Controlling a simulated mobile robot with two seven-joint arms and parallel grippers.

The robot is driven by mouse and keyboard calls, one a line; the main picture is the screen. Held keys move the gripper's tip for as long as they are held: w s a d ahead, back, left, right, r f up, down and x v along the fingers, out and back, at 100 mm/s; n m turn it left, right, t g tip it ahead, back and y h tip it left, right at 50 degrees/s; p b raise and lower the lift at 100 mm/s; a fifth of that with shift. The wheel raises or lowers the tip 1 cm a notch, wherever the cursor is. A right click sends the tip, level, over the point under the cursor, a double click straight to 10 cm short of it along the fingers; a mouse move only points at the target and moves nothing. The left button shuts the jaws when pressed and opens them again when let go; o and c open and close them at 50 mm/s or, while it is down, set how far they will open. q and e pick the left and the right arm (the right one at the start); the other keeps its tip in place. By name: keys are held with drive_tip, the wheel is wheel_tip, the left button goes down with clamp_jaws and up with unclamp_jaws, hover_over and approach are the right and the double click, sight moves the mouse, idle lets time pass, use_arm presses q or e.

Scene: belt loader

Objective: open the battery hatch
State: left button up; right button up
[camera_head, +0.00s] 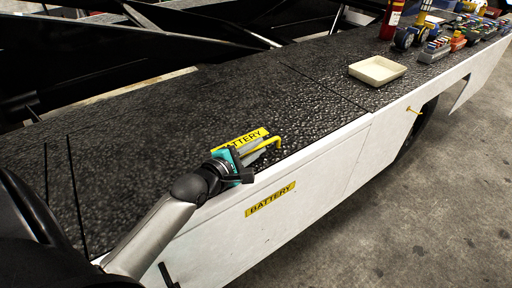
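The battery hatch is part of the black textured top deck (190,112) of the white loader body. A yellow label reading BATTERY (250,136) lies on the deck near its front edge. A yellow bent handle (272,143) is beside that label, at the edge. My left gripper (257,153), grey with teal parts, is at the handle, with its fingers alongside it. I cannot tell whether the fingers are closed around the handle. The deck looks flat here, with no raised panel visible. My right gripper is not in view.
A second BATTERY label (270,199) is on the white side panel (330,175). A cream tray (377,71), a red cylinder (391,20) and several toy-like vehicles (436,49) stand farther along the deck. Concrete floor (450,190) is clear at right.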

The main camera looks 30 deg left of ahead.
use_arm(q)
clamp_jaws()
idle(1.3)
